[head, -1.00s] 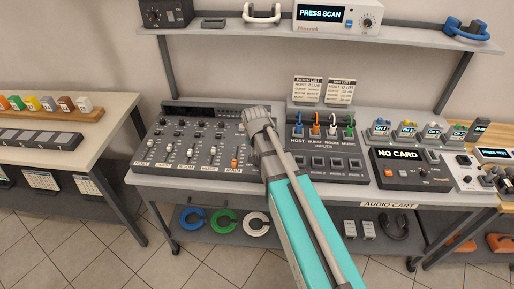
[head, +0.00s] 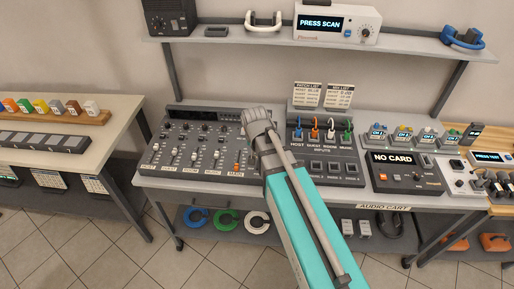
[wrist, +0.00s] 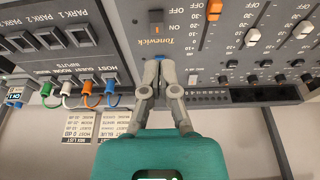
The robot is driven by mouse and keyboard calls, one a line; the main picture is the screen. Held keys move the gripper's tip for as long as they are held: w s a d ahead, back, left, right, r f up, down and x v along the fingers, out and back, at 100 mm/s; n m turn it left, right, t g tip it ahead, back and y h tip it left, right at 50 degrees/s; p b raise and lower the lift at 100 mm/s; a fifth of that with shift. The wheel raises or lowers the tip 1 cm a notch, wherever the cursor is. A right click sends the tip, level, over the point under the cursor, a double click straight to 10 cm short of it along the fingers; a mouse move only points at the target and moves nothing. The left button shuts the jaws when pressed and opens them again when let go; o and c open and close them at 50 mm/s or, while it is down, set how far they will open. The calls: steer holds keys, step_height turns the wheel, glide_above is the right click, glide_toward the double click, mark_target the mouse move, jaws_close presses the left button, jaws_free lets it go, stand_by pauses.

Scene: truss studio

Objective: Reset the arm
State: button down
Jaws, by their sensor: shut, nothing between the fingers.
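My gripper (head: 257,122) is at the end of the teal arm, over the right part of the grey mixing console (head: 195,150) on the audio cart. The arm hides part of the cart's front.
The inputs panel (head: 321,170) with coloured cables is right of the gripper. A "NO CARD" unit (head: 406,172) stands further right. A shelf (head: 220,44) holding a "PRESS SCAN" device (head: 338,24) runs above. A side table (head: 110,132) is at left.

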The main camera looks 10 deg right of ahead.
steer(key=shift+r, duration=0.1)
stand_by(0.5)
steer(key=s+d+n+g, duration=0.2)
steer(key=s+d+g, duration=0.1)
steer(key=s+d, duration=0.5)
steer(key=s, duration=0.3)
steer(key=shift+s+d+f+n+y, duration=0.15)
steer(key=shift+s+f+n+y, duration=0.15)
steer(key=shift+s, duration=0.05)
stand_by(0.6)
